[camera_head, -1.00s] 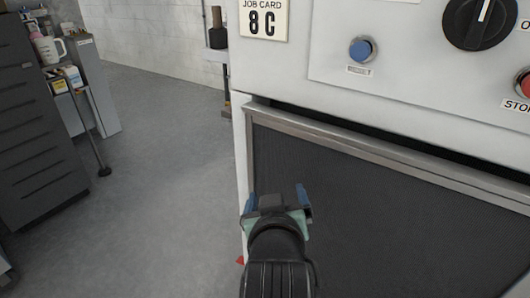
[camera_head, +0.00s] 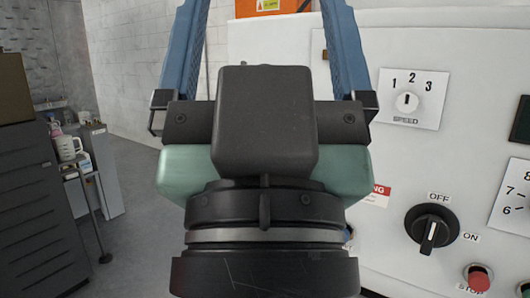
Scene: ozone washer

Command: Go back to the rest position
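My gripper (camera_head: 265,40) is raised close in front of the head camera and fills the middle of the view. Its two blue fingers stand wide apart and point up, with nothing seen between them, so it is open. The fingertips run out of the top of the frame. The washer's white front panel (camera_head: 400,165) is on the right, behind the gripper. I cannot see the gripper touching it.
The panel carries a speed dial (camera_head: 407,102), a black OFF/ON knob (camera_head: 431,228) and a red stop button (camera_head: 478,278). At the left stand a dark cabinet (camera_head: 35,220) and a shelf with a white jug (camera_head: 66,146). Grey floor (camera_head: 135,240) is clear between.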

